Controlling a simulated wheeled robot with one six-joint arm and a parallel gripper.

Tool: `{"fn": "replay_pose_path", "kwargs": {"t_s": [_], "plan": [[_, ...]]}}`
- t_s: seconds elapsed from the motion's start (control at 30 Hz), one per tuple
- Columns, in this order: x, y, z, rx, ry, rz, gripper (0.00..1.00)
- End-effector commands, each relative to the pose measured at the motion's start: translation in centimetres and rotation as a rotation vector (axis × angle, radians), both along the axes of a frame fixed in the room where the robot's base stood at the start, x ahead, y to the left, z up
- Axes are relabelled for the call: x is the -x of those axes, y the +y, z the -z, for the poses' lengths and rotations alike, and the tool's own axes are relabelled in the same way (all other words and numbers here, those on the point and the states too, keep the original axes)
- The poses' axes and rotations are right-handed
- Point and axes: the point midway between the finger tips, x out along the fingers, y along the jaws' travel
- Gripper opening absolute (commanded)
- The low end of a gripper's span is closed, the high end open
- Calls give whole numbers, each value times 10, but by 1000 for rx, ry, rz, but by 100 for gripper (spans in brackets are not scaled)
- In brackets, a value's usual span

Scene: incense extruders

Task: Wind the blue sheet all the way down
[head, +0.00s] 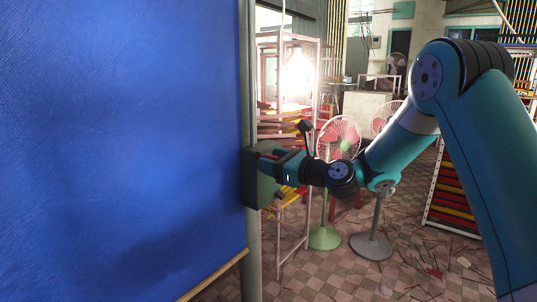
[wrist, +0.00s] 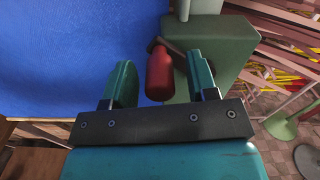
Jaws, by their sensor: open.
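The blue sheet (head: 120,130) hangs on the left of the head view, and a wooden bar (head: 214,274) runs along its lower edge. It also fills the upper left of the wrist view (wrist: 70,50). A green winding box (head: 257,192) is fixed to a post at the sheet's right edge. In the wrist view a red crank handle (wrist: 160,76) on a dark arm stands in front of the green box (wrist: 222,50). My gripper (wrist: 160,66) is open, with one finger on each side of the handle. Both fingers appear apart from it.
A green-based fan (head: 325,236) and a grey-based fan (head: 371,246) stand beyond my arm. A pale metal rack (head: 288,50) with red trays is behind the post. Another rack (head: 450,200) stands at right. Thin sticks litter the tiled floor (head: 400,265).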

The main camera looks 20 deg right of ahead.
Motion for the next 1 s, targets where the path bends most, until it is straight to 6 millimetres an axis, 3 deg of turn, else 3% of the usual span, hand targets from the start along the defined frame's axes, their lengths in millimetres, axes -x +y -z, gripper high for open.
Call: {"fn": "replay_pose_path", "kwargs": {"t_s": [0.2,0.47,0.7,1.0], "plan": [[-12,9,0,0,-1,-1,53],[-13,10,0,0,0,0,53],[-13,9,0,0,0,0,0],[-13,11,-3,-15,11,-3,0]]}}
